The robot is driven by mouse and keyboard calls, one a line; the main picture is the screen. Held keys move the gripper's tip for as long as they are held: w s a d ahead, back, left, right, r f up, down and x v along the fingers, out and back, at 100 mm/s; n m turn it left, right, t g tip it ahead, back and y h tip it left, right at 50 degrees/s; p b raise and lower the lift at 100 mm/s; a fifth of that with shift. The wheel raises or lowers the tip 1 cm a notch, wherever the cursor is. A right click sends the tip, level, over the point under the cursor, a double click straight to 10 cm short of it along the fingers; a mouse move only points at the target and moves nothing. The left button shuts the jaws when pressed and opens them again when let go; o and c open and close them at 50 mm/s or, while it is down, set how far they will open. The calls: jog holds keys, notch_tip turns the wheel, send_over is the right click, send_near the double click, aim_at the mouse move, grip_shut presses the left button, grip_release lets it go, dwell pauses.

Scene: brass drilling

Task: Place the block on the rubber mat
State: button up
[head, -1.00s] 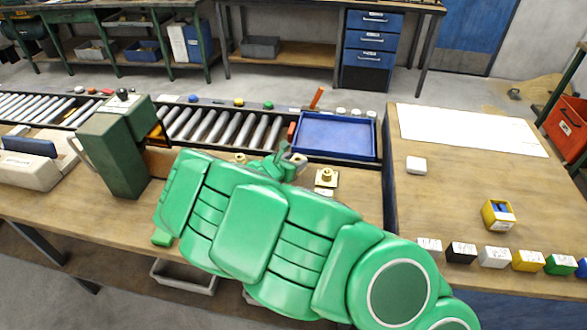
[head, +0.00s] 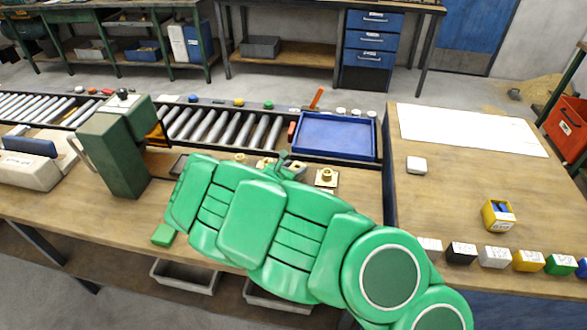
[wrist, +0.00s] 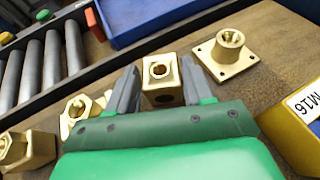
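A brass block (wrist: 162,78) with a round hole in its top and another in its side shows in the wrist view. My gripper (wrist: 160,75) has one finger on each side of it. The fingers look spread, with the block between them and no clear grip on it. In the head view my green arm hides most of this spot, and only the small fingers of my gripper (head: 284,160) show past it.
A flanged brass piece (wrist: 229,50) stands right of the block, and other brass fittings (wrist: 80,108) lie left. A yellow M16 box (wrist: 293,130) is close on the right. Behind are rollers (head: 228,130) and a blue tray (head: 335,154). A green press (head: 115,155) stands left.

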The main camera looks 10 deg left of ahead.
jog(key=o, duration=0.4)
jog(key=shift+r, duration=0.1)
jog(key=shift+v, duration=6.05)
